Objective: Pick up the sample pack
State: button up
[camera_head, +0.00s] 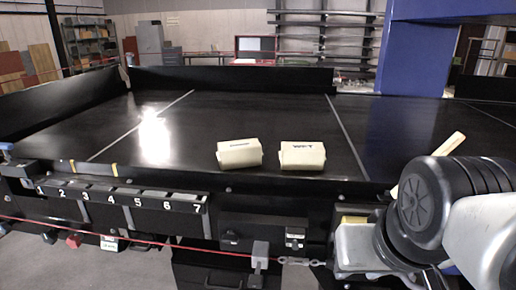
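Two small cream packs sit side by side on the black conveyor belt (260,110), near its front edge. The left pack (239,154) has a small dark mark on its top. The right pack (302,156) has larger dark lettering on its top, too small to read surely. I cannot tell which of the two is the sample pack. They are apart from each other, and nothing touches them from above. My arm comes in at the right, and its dark round joint shows to the right of the packs. My gripper is not visible.
A numbered panel (130,197) runs along the conveyor's front left. A red cord (150,242) runs along the front. A cream strip (449,144) shows beside my arm, partly hidden. A blue post (413,55) rises at the back right. The belt around the packs is clear.

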aim_at(239, 154)
jog(key=i+j, duration=0.15)
jog(key=j, duration=0.2)
jog(key=i+j, duration=0.15)
jog(key=j, duration=0.25)
jog(key=i+j, duration=0.15)
jog(key=j, duration=0.2)
jog(key=z, duration=0.05)
